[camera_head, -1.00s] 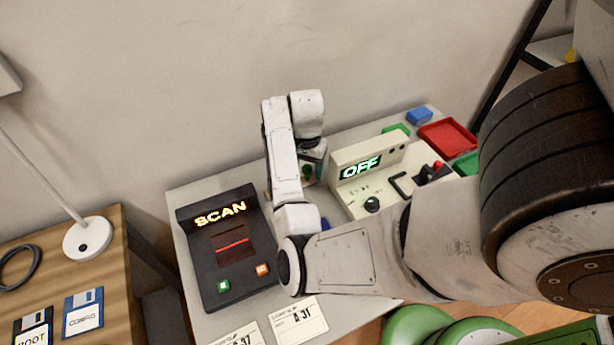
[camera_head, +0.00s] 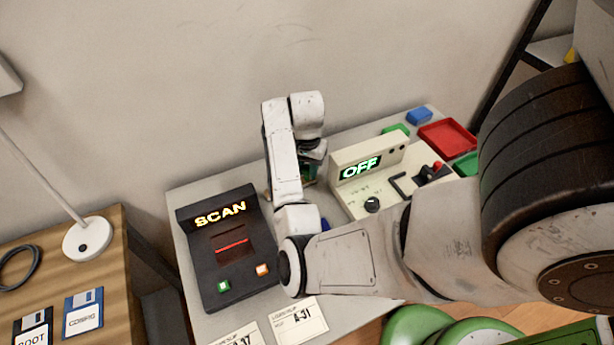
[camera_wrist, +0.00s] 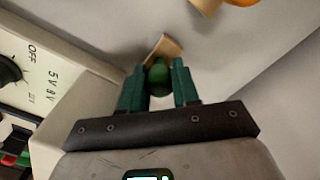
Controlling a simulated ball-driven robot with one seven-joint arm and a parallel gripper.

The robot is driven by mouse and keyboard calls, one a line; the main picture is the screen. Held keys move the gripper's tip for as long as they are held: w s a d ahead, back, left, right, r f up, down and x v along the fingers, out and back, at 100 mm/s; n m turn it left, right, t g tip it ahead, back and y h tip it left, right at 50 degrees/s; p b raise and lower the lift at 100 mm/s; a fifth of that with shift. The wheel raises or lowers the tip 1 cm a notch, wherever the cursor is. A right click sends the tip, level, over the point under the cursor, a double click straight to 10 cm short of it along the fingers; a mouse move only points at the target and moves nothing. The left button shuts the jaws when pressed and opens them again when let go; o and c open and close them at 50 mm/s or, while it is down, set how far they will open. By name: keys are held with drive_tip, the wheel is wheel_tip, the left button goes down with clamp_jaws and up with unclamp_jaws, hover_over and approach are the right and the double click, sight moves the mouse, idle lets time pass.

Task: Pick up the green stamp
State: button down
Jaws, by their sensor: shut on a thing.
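The green stamp (camera_wrist: 158,76) shows in the wrist view as a rounded green handle between the two dark green fingers of my gripper (camera_wrist: 158,86). A tan block-like part (camera_wrist: 166,47) shows just beyond the handle; I cannot tell whether it belongs to the stamp. The fingers are closed on the handle from both sides. In the head view my gripper (camera_head: 310,168) is mostly hidden behind my arm, between the scanner and the cream control box. The stamp cannot be made out clearly there.
The cream control box (camera_head: 347,153) reading OFF stands close at the right. The black SCAN device (camera_head: 244,269) stands at the left. Paper slips (camera_head: 297,322) lie at the front. Red (camera_head: 447,139) and green trays (camera_head: 466,163) are at the back right. A wall rises behind.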

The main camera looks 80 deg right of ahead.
sight(307, 167)
drive_tip(key=shift+r, duration=0.5)
wheel_tip(307, 167, up, 2)
drive_tip(key=shift+r, duration=0.1)
drive_tip(key=s+a+r+p, duration=0.6)
drive_tip(key=s+a+r, duration=0.3)
drive_tip(key=s, duration=0.1)
drive_tip(key=shift+a+r, duration=0.35)
drive_tip(key=shift+r, duration=0.05)
drive_tip(key=shift+s, duration=0.1)
drive_tip(key=c, duration=1.4)
unclamp_jaws()
drive_tip(key=shift+c, duration=1.4)
